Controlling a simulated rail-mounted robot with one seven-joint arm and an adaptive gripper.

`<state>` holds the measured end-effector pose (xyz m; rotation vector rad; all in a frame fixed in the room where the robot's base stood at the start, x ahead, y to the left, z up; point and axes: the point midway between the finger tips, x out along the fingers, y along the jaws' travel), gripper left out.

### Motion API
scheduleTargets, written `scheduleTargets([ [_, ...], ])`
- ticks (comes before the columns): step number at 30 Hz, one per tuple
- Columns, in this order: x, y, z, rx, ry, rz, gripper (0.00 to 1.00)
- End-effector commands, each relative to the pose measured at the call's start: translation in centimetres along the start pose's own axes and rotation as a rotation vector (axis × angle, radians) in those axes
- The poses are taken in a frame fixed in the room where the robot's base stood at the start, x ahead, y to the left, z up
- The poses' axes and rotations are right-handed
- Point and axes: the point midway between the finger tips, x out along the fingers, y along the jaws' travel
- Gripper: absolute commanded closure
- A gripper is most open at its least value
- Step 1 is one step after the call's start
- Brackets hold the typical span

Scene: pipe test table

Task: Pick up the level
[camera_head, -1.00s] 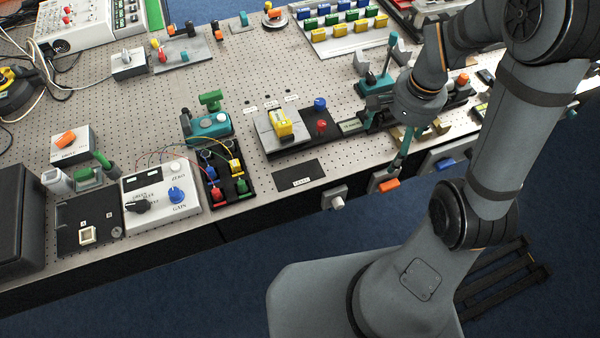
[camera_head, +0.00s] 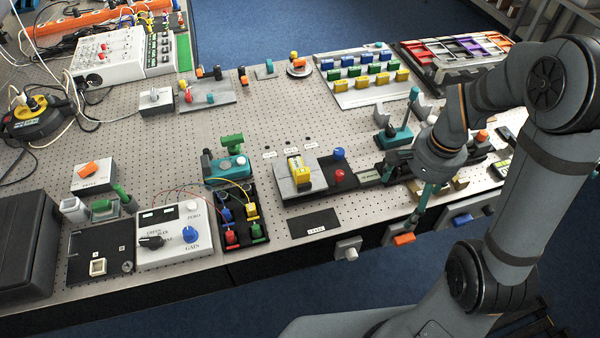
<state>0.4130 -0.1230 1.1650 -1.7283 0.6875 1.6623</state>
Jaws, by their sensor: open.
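A small yellow block, which looks like the level (camera_head: 299,169), sits on a grey block near the middle of the table front. A black pad (camera_head: 313,223) with a small white label lies in front of it and is bare. My gripper (camera_head: 420,190) points down over the table's front right, well to the right of the yellow block and apart from it. It is open, and I see nothing held in it. Its fingertips are small and hard to make out among the parts there.
Red and blue knobs (camera_head: 339,154) stand just right of the yellow block. A black tray of coloured plugs (camera_head: 242,231) and a white gain box (camera_head: 174,236) are to its left. A teal lever (camera_head: 397,132) rises near my wrist. Perforated table (camera_head: 290,105) is free behind.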

Motion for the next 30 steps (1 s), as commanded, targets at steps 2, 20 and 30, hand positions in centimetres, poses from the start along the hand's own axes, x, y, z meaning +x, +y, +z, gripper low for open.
scheduleTargets([
  [2, 0.0, 0.0, 0.0, 0.000, 0.000, 0.000, 0.04],
  [20, 0.0, 0.0, 0.0, 0.000, 0.000, 0.000, 0.28],
  [30, 4.3, -5.9, 3.4, -0.147, -0.019, 0.007, 0.28],
])
